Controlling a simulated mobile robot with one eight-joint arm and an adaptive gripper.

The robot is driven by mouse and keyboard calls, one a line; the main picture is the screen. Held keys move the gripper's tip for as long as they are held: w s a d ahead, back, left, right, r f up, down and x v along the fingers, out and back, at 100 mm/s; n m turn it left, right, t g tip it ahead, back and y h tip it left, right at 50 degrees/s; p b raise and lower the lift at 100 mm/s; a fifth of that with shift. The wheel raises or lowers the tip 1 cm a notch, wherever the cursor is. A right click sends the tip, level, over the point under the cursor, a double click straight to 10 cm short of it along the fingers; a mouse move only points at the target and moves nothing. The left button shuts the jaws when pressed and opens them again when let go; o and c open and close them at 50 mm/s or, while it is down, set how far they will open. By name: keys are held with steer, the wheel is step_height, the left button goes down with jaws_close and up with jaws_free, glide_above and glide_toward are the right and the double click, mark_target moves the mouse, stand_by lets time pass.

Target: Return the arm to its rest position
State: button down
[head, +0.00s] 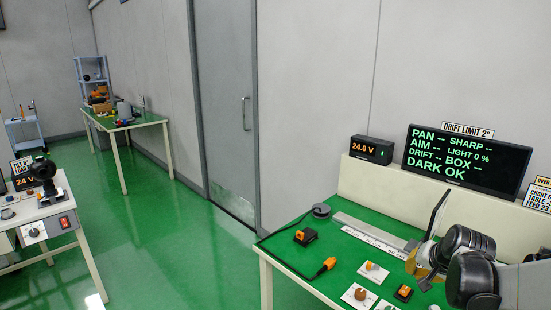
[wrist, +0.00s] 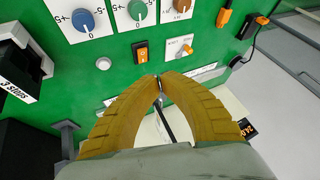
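My arm reaches in from the right edge in the head view, bent over the green bench (head: 318,221). My gripper (head: 422,268) hangs low over the bench top, partly hidden by my own arm. In the wrist view my gripper (wrist: 160,78) has its two yellow-brown fingers curved in, with the tips meeting. I see nothing held at the tips. A thin dark strip shows through the gap behind them.
Knobs (wrist: 137,10), an orange switch (wrist: 141,51) and a cable with an orange plug (head: 327,266) lie on the bench. A black display (head: 467,162) and a 24.0 V box (head: 371,150) stand behind. Green floor (head: 157,217) is open at left.

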steer(key=s+a+r+n, duration=0.2)
steer(key=s+a+r, duration=0.25)
steer(key=a, duration=0.35)
steer(key=s+a+r+n, duration=0.3)
steer(key=s+a, duration=0.2)
steer(key=a, duration=0.3)
steer(key=s+a+n+y, duration=0.1)
steer(key=s+a+n, duration=0.2)
steer(key=s+a, duration=0.4)
steer(key=s, duration=0.3)
steer(key=shift+s+f+n, duration=0.15)
steer(key=shift+s+n, duration=0.1)
steer(key=shift+n, duration=0.05)
stand_by(2.3)
